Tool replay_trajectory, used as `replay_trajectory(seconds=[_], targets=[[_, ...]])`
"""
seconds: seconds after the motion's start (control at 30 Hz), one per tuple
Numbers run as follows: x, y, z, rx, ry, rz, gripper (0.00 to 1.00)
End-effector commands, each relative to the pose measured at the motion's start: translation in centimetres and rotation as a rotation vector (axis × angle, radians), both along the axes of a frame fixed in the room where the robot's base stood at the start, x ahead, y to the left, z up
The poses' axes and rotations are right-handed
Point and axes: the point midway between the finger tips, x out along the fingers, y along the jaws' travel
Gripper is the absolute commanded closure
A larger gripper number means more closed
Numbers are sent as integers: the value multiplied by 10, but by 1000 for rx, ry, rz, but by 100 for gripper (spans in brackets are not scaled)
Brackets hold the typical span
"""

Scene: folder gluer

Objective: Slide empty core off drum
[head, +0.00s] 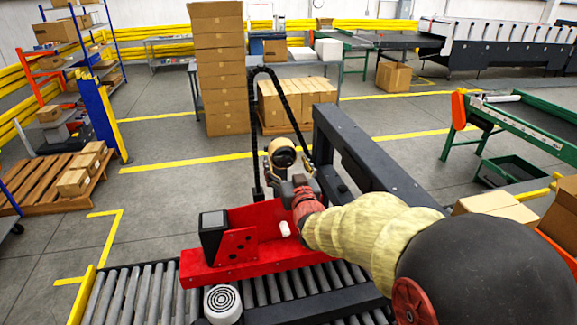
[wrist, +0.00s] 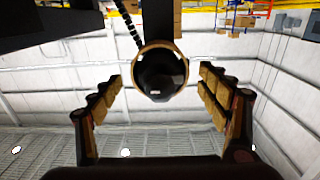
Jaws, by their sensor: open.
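The empty core is a tan cardboard ring (wrist: 136,68) around the dark drum (wrist: 160,78) in the wrist view. The core (head: 274,147) also shows in the head view, just behind my gripper. My gripper (head: 298,186) reaches over the red machine frame in the head view. In the wrist view, its two padded fingers stand wide apart, one on each side of the core, with a visible gap on both sides. The gripper is open and holds nothing. How far the core lies beyond the fingertips is hard to tell.
A red frame (head: 237,248) with a dark box sits over a roller conveyor (head: 130,295). A black beam (head: 375,165) runs right of the core. A black cable loop (head: 255,130) rises behind it. Stacked cartons (head: 217,75) stand further back; open floor lies left.

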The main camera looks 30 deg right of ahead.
Motion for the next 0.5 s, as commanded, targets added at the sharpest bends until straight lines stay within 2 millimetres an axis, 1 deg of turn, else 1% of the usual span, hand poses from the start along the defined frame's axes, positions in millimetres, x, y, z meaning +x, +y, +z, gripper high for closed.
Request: replay_trajectory(seconds=[0.5], targets=[[32,-9,1,0,0,0,24]])
